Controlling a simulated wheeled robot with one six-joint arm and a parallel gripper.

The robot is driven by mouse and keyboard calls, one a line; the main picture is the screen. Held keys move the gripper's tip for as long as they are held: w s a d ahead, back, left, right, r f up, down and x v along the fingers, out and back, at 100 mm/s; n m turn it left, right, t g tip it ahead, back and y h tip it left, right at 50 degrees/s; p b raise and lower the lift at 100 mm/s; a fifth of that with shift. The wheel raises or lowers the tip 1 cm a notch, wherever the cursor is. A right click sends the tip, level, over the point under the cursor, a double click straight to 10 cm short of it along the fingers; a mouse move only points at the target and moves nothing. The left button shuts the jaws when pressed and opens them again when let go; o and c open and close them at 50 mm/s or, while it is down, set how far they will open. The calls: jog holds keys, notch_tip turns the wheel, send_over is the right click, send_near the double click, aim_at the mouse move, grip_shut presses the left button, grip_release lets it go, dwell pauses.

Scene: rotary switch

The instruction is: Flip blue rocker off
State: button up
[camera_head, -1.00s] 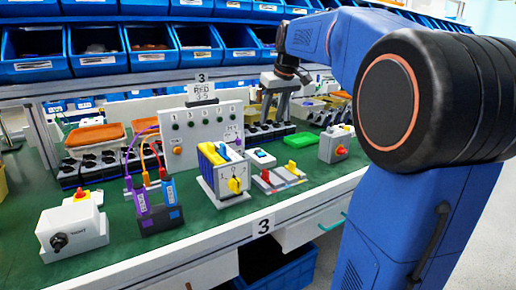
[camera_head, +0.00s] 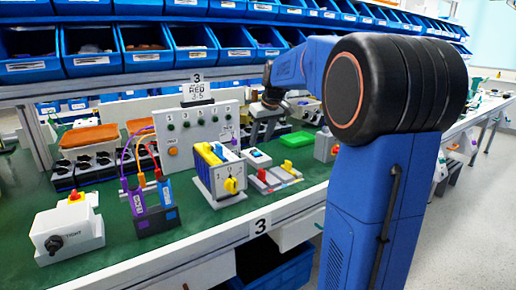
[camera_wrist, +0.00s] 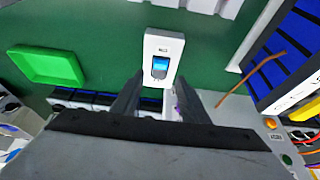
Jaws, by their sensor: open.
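The blue rocker (camera_wrist: 160,66) is set in the top face of a small white switch box (camera_wrist: 162,46). In the head view the white switch box (camera_head: 257,158) stands on the green bench, with its blue rocker (camera_head: 257,154) small on top; I cannot tell which way it is tipped. My gripper (camera_wrist: 159,82) is open and empty, its two fingers to either side of the near end of the box in the wrist view. In the head view my gripper (camera_head: 261,136) is above and behind the box; I see no contact.
A yellow-knob rotary switch unit (camera_head: 218,171) stands close left of the box. A base with red and yellow levers (camera_head: 275,177) is in front. A green tray (camera_head: 298,141) lies to the right. A grey panel with buttons (camera_head: 197,135) stands behind left.

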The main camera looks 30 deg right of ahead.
aim_at(256, 152)
jog(key=shift+x, duration=2.6)
grip_shut()
jog(key=shift+w, duration=0.15)
jog(key=shift+w+r+g, duration=0.1)
jog(key=shift+w+g, duration=0.1)
jog(key=shift+g, duration=0.6)
jog(key=shift+w+r+g, duration=0.1)
jog(key=shift+w+g, duration=0.1)
jog(key=shift+g, duration=0.6)
grip_release()
